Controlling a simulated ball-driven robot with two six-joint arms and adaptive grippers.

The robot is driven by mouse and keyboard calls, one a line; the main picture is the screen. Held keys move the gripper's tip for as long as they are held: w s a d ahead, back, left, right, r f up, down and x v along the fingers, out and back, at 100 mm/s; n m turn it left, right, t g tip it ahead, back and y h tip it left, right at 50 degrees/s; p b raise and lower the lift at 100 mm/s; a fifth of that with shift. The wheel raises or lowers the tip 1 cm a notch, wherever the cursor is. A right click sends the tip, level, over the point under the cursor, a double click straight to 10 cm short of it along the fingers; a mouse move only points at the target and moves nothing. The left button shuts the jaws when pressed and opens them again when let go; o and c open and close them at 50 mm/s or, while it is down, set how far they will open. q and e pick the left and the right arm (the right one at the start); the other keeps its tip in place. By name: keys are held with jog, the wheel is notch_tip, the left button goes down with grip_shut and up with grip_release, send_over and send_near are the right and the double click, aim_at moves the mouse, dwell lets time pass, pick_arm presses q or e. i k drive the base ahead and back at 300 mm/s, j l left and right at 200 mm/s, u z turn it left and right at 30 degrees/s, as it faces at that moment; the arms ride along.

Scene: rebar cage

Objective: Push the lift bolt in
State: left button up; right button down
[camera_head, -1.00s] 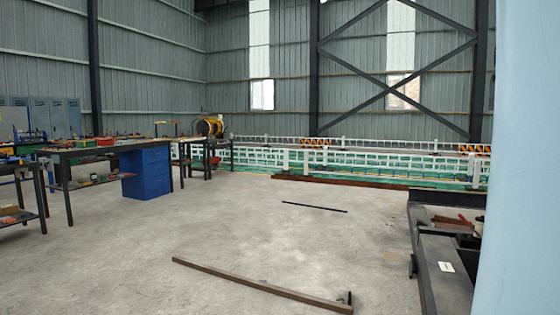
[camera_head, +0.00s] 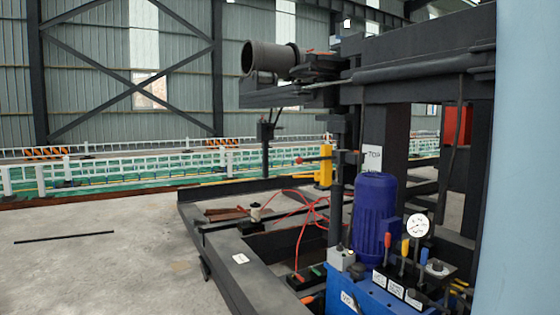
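A large dark steel machine (camera_head: 405,66) fills the right half of the head view. No part of it can be made out clearly as the lift bolt. A grey hollow cylinder (camera_head: 262,58) lies level at the top of the machine, with its open end facing left. A dark beam runs below it. Neither of my grippers is in view.
A blue motor (camera_head: 374,215), a gauge (camera_head: 418,226) and colored levers stand on a blue hydraulic unit (camera_head: 378,295). Red hoses lie across the low black frame (camera_head: 228,270). A thin dark bar (camera_head: 64,237) lies on the otherwise clear concrete floor at left.

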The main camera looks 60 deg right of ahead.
aim_at(299, 160)
jog(key=i+l+z, duration=0.2)
jog(key=i+z, duration=0.15)
jog(key=i+l+z, duration=0.1)
jog(key=i+z, duration=0.25)
jog(key=i, duration=0.25)
jog(key=i+z, duration=0.35)
jog(key=i, duration=0.15)
jog(key=i+j+z, duration=0.1)
jog(key=i+z, duration=0.35)
jog(key=i+j+z, duration=0.2)
jog(key=i+z, duration=0.25)
jog(key=k, duration=0.1)
